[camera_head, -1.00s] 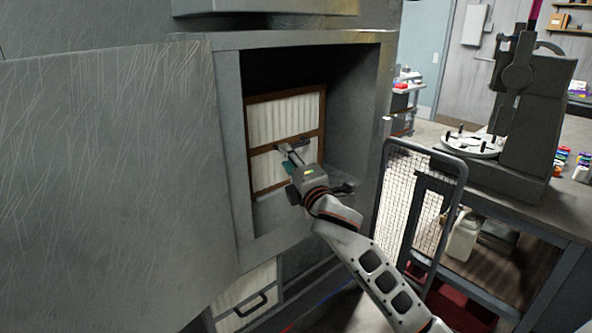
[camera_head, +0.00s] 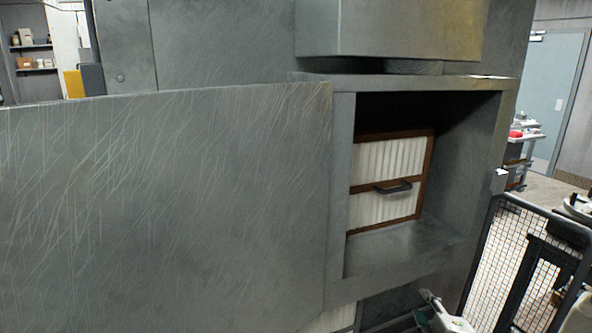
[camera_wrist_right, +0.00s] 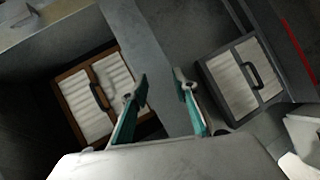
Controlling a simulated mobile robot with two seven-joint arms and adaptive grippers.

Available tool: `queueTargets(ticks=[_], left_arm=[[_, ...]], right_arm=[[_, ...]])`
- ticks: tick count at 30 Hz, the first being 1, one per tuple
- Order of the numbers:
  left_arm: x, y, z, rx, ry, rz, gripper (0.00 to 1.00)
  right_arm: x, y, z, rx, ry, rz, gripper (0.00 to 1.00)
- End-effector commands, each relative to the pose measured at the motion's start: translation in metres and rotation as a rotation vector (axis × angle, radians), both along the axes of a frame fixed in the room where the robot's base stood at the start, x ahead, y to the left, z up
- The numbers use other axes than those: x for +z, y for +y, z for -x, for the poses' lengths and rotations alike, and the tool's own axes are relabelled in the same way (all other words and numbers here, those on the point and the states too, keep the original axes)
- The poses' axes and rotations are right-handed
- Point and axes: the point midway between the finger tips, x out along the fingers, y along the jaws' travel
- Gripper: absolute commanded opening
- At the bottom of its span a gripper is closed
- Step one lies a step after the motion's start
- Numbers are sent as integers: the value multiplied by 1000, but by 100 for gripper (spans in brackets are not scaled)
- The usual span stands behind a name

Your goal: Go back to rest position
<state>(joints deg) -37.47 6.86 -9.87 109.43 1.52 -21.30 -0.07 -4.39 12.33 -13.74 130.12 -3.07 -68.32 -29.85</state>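My right gripper (camera_head: 430,308) is at the bottom edge of the head view, in front of and below the cabinet opening. In the right wrist view its two teal fingers (camera_wrist_right: 161,88) are apart with nothing between them. A wood-framed white pleated filter (camera_head: 388,205) with a dark handle stands inside the opening; it also shows at the left in the right wrist view (camera_wrist_right: 77,107). My left gripper is in neither view.
A large scratched grey door panel (camera_head: 160,210) fills the left of the head view. A mesh guard (camera_head: 510,265) stands at the right. A dark-framed filter (camera_wrist_right: 235,92) shows at the right in the wrist view.

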Motion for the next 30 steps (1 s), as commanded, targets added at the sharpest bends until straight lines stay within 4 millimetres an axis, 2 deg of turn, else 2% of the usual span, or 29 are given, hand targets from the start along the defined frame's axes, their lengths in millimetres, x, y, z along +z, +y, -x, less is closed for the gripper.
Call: queueTargets(ticks=[1,3,6,12,20,22,30], left_arm=[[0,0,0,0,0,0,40],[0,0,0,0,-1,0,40],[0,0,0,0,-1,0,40],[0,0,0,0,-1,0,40],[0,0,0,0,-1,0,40],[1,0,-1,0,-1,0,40],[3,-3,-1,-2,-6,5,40]], right_arm=[[-27,-8,26,-47,63,-52,29],[-55,-21,58,-120,137,-115,29],[-85,-35,98,-214,219,-182,29],[-120,-56,161,-360,328,-265,29],[-146,-77,233,-525,430,-327,29],[-158,-64,221,-489,419,-367,29],[-201,-22,205,-394,401,-527,29]])
